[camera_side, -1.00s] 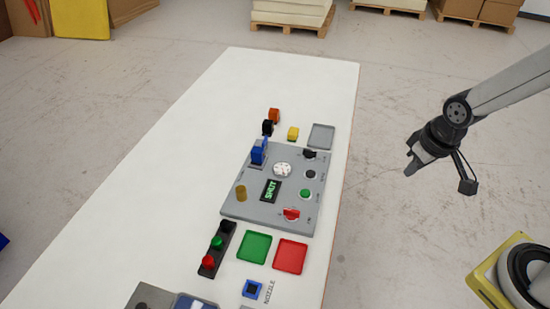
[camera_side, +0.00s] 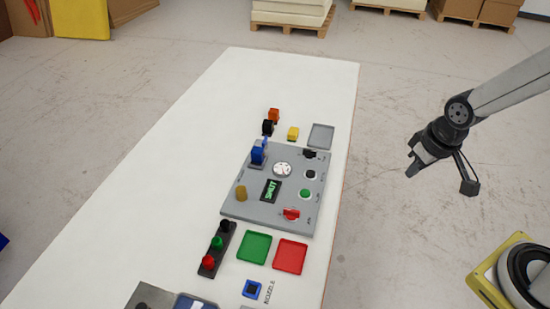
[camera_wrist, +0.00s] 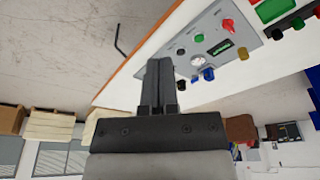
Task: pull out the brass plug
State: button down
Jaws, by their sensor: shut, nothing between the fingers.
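The brass plug (camera_side: 241,193) stands upright in the grey panel (camera_side: 233,208), near its left front corner. In the wrist view the plug (camera_wrist: 243,53) shows at the panel's edge, beside the green-lit display (camera_wrist: 221,47). The display (camera_side: 271,190) also shows in the side view and seems to read SHUT. My gripper (camera_side: 411,171) hangs in the air to the right of the table, well away from the plug. In the wrist view my gripper's fingers (camera_wrist: 159,68) are together with nothing between them.
The panel also carries a blue lever (camera_side: 258,152), a white dial (camera_side: 282,169), a green button (camera_side: 305,194) and a red knob (camera_side: 291,214). Green (camera_side: 255,247) and red (camera_side: 291,254) trays lie in front, beside a black strip (camera_side: 213,264) with coloured buttons. The table's left side is clear.

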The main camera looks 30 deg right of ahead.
jog(key=c, duration=0.8)
grip_release()
jog(key=o, duration=0.4)
jog(key=shift+w, duration=0.2)
jog(key=shift+o, duration=0.8)
jog(key=shift+w+a+r, duration=0.1)
jog(key=shift+w, duration=0.15)
jog(key=w+a+f+n, duration=0.1)
jog(key=w+a+n, duration=0.1)
jog(key=w+a, duration=0.35)
jog(key=w+a+f+n+g, duration=0.1)
jog(key=w+a, duration=0.1)
jog(key=w, duration=0.7)
jog(key=w+a+f+n, duration=0.15)
jog(key=w+a, duration=0.25)
jog(key=w, duration=0.4)
jog(key=shift+w+a+f+n+g, duration=0.25)
jog(key=shift+w+a+f+n, duration=0.8)
jog(key=shift+a, duration=1.5)
jog(key=shift+w+a+f+n+g, duration=0.4)
jog(key=shift+w+a+f, duration=0.8)
jog(key=shift+a+f, duration=1.1)
jog(key=shift+w+a+f+n+g, duration=0.15)
jog(key=shift+w+a+f+n, duration=0.9)
jog(key=shift+a, duration=1.7)
